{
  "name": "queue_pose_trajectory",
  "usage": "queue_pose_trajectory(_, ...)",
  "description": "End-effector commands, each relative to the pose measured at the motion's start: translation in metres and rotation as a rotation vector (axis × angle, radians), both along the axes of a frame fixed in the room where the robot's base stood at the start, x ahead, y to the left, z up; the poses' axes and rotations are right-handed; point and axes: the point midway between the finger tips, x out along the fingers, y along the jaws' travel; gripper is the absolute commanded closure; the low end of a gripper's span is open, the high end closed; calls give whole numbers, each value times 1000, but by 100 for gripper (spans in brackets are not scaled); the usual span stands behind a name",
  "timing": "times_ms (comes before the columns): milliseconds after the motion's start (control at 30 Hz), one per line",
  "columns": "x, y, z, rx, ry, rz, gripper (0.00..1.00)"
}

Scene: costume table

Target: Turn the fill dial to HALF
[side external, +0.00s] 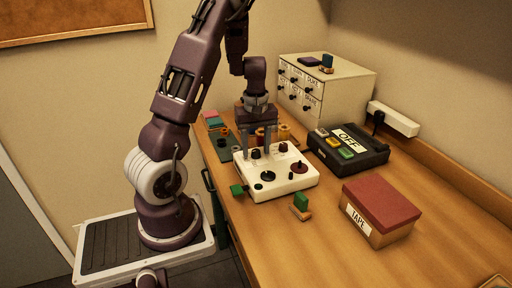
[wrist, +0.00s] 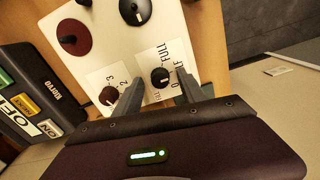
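The fill dial is a small dark knob (wrist: 160,77) on a white label marked FULL, 0 and a partly hidden word ending in F, in the wrist view. In the side external view the dial (side external: 255,154) sits at the back left of the white panel box (side external: 290,183). My gripper (wrist: 158,88) is open, with one finger on each side of the dial and visible gaps between. In the side external view my gripper (side external: 256,152) points down over the dial. Its height there is hard to tell. A small pale mark shows on the knob, but its exact direction is unclear.
A second small knob (wrist: 108,95) with a numbered label is beside the dial. The panel also has a dark red disc (side external: 299,167) and a black knob (side external: 268,176). A black device marked OFF (side external: 372,158), a drawer cabinet (side external: 345,88) and a TAPE box (side external: 380,204) stand nearby.

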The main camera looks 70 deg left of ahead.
Motion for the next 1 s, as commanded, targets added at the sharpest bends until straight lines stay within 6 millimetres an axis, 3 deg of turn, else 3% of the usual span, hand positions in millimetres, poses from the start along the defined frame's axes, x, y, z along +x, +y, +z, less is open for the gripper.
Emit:
queue_pose_trajectory(267,1,0,5,0,-1,-2,52)
queue_pose_trajectory(600,0,0,66,1,-1,-2,52)
queue_pose_trajectory(1000,0,0,71,-1,1,0,52)
